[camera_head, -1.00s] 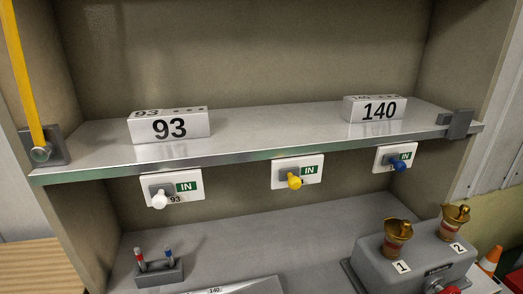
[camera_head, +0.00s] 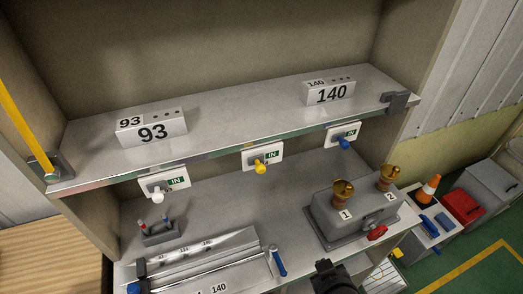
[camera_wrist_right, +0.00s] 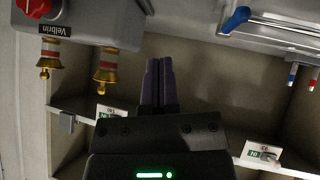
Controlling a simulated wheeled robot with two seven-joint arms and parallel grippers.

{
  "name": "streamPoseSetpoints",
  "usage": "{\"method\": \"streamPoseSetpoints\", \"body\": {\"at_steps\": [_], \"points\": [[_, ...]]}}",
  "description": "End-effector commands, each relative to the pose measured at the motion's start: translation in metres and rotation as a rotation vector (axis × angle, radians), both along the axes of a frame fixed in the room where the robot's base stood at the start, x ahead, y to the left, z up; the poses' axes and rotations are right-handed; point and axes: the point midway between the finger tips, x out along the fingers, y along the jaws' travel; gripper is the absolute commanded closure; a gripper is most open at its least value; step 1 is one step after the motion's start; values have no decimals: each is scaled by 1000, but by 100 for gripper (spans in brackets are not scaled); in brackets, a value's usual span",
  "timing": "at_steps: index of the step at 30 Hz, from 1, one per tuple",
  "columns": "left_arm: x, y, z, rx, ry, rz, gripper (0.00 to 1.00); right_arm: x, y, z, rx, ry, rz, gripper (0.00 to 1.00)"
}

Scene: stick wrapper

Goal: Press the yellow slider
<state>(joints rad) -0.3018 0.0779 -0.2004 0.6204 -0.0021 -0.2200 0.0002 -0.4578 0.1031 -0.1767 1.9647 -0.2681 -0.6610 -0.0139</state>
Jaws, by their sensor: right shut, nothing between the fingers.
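The yellow slider (camera_head: 261,166) is a small knob on a white plate with a green "IN" label, under the shelf's front edge in the head view. It sits between a white slider (camera_head: 158,194) and a blue slider (camera_head: 344,143). My right gripper (camera_head: 325,265) shows as a dark shape at the bottom, apart from and below the yellow slider. In the right wrist view its dark fingers (camera_wrist_right: 157,80) are together and empty. Two white plates show there beside the gripper, but I cannot tell the yellow slider among them. My left gripper is out of view.
The shelf (camera_head: 240,115) carries blocks marked 93 (camera_head: 152,134) and 140 (camera_head: 330,94). Below stand a grey box (camera_head: 355,215) with two brass bells, a long metal tool (camera_head: 205,262) with a blue handle, and a small pen holder (camera_head: 160,234). Open space lies below the yellow slider.

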Motion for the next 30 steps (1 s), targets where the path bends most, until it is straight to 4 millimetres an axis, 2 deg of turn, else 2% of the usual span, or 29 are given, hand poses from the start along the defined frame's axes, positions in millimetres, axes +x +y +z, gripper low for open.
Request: {"method": "streamPoseSetpoints", "body": {"at_steps": [1,3,4,6,9,12,15,25,30], "points": [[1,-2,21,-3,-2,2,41,9,0,47,-10,-78,4,100],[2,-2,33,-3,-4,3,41,25,3,97,-41,-233,34,100],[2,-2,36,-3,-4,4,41,32,8,116,-63,-326,65,100],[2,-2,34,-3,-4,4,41,46,26,140,-115,-537,178,100],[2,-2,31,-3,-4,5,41,50,57,156,-159,-756,348,100],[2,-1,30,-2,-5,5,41,43,85,164,-176,-914,503,100],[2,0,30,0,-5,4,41,35,102,169,-177,-1007,603,100],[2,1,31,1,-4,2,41,32,107,170,-175,-1033,634,100],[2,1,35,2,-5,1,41,47,116,176,-174,-1036,632,100]]}}
